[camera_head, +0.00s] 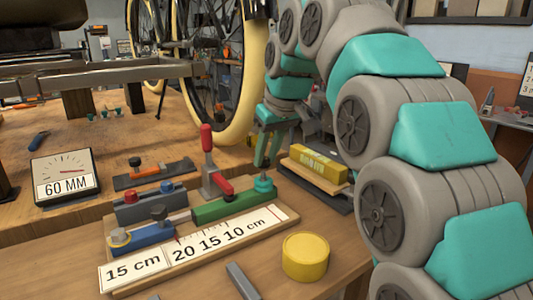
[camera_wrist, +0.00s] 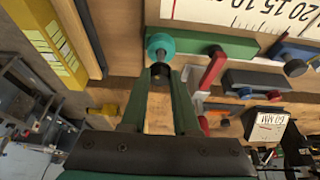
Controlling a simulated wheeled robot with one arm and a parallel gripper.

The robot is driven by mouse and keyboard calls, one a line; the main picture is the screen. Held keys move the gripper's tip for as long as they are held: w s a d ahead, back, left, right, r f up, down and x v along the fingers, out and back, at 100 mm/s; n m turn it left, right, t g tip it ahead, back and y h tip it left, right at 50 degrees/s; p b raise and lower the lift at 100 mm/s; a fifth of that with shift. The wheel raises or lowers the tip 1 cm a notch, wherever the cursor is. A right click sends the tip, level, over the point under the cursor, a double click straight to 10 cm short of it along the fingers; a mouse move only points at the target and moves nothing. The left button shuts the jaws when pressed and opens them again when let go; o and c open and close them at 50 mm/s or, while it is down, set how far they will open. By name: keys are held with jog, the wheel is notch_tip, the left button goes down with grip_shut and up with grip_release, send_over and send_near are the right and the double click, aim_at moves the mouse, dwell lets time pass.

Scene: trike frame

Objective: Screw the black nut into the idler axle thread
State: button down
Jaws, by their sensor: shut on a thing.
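My gripper (camera_head: 267,160) points down at the right end of the measuring fixture, just above a teal knob (camera_head: 263,185). In the wrist view, its two green fingers (camera_wrist: 160,78) close on a small black piece, which looks like the black nut (camera_wrist: 160,69). The teal knob (camera_wrist: 160,45) lies just beyond the fingertips; I cannot tell whether the nut touches it. The knob sits at the end of the green block (camera_head: 232,204). I cannot make out the idler axle thread in either view.
The fixture board (camera_head: 125,290) carries a ruler, a red-handled clamp (camera_head: 208,150) and a blue block (camera_head: 150,234). A yellow box (camera_head: 318,163) stands close right of my gripper. A yellow round tin (camera_head: 305,257) stands in front. A 60 MM gauge (camera_head: 65,176) stands left.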

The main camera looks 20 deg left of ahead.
jog(key=shift+f+b, duration=0.75)
jog(key=shift+f, duration=0.65)
dwell(0.5)
jog(key=c, duration=0.6)
grip_release()
jog(key=shift+r, duration=0.15)
jog(key=shift+v, duration=3.8)
